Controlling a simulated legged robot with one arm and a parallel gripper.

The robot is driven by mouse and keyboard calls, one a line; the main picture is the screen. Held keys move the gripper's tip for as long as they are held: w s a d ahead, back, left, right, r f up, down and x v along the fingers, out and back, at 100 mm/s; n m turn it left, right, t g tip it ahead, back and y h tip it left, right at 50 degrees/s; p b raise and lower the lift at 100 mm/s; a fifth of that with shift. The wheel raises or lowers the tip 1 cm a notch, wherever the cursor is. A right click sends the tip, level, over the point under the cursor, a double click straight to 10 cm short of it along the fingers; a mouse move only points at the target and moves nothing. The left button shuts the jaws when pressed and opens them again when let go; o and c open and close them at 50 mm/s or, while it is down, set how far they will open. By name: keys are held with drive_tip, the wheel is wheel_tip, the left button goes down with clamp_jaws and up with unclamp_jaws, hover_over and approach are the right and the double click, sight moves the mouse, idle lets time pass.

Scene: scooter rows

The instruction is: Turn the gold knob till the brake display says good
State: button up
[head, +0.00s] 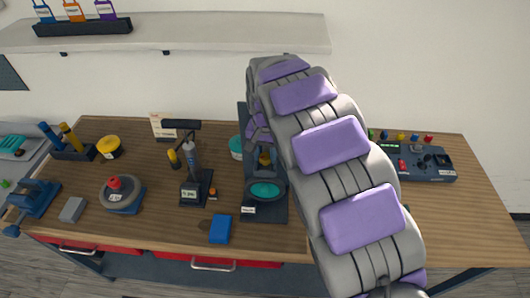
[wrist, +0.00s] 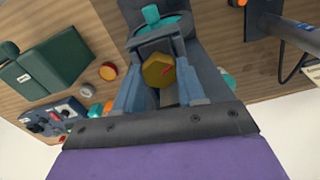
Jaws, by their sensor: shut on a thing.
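The gold knob (wrist: 158,71) is a six-sided piece with a small red mark on its face, seen in the wrist view. My gripper (wrist: 155,58) is shut on it, with one blue-grey finger on either side. The knob belongs to a dark stand (head: 258,213) with a teal disc (head: 265,191) in front, in the middle of the bench. My arm hides part of this stand in the head view. I cannot pick out a readable brake display; a small white label on the stand's front is too small to read.
A pump-like stand (head: 197,188) and a blue block (head: 220,229) are to the left on the wooden bench (head: 160,222). A control panel (head: 427,162) with coloured knobs is at the right. A shelf (head: 200,35) runs above the back left.

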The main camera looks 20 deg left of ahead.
sight(264, 155)
drive_tip(key=shift+c, duration=1)
drive_tip(key=shift+r+m+p, duration=0.15)
drive_tip(key=shift+m+p, duration=0.6)
drive_tip(key=shift+m, duration=0.75)
drive_tip(key=o, duration=1.1)
drive_tip(key=shift+a, duration=0.2)
drive_tip(key=shift+c, duration=0.2)
drive_tip(key=shift+d, duration=0.1)
wheel_tip(264, 155, up, 17)
drive_tip(key=p, duration=0.1)
